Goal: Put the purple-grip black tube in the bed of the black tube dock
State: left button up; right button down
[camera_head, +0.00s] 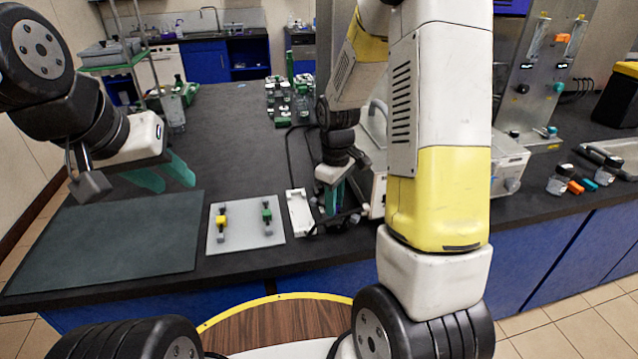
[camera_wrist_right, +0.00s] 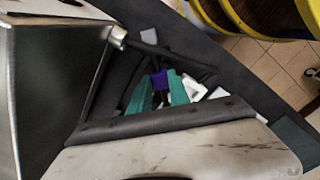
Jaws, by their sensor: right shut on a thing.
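My right gripper (camera_head: 333,200) reaches down at the bench's front edge, right of the white plate. In the right wrist view its teal fingers (camera_wrist_right: 163,92) are shut on the purple grip (camera_wrist_right: 159,80) of the black tube (camera_wrist_right: 186,60). In the head view the dark tube (camera_head: 338,222) shows around the fingertips; the purple grip is hardly visible there. A narrow white holder (camera_head: 299,212) lies just left of the gripper; I cannot tell for sure whether it is the black tube dock. My left gripper (camera_head: 163,175) is open and empty above the dark mat.
A light plate (camera_head: 270,236) carries a yellow clip (camera_head: 221,226) and a green clip (camera_head: 267,213). The dark mat (camera_head: 100,245) is bare. Equipment with a white housing (camera_head: 508,165) stands to the right. Green racks (camera_head: 290,98) stand farther back; the bench's middle is clear.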

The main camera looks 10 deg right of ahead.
jog(key=w, duration=0.7)
jog(key=shift+w+d+f, duration=0.2)
jog(key=shift+d+f, duration=0.05)
jog(key=shift+f, duration=1.85)
jog(key=shift+f, duration=0.15)
jog(key=c, duration=1.2)
grip_release()
jog(key=shift+c, duration=0.2)
jog(key=s+r+m+t, duration=0.1)
jog(key=s+r, duration=0.1)
jog(key=r, duration=0.7)
jog(key=s+r+m, duration=0.1)
jog(key=s+r, duration=0.1)
jog(key=r, duration=0.8)
jog(key=s+a+r+m+t+y, duration=0.1)
jog(key=s+r+m+t, duration=0.1)
jog(key=s, duration=0.8)
jog(key=s+a+r+m+t+y, duration=0.1)
jog(key=s+r+m+t, duration=0.2)
jog(key=s+r, duration=0.3)
jog(key=s+m, duration=0.1)
jog(key=s, duration=0.3)
jog(key=shift+s+a+r+m, duration=0.15)
jog(key=shift+r+m, duration=0.2)
jog(key=shift+m, duration=0.05)
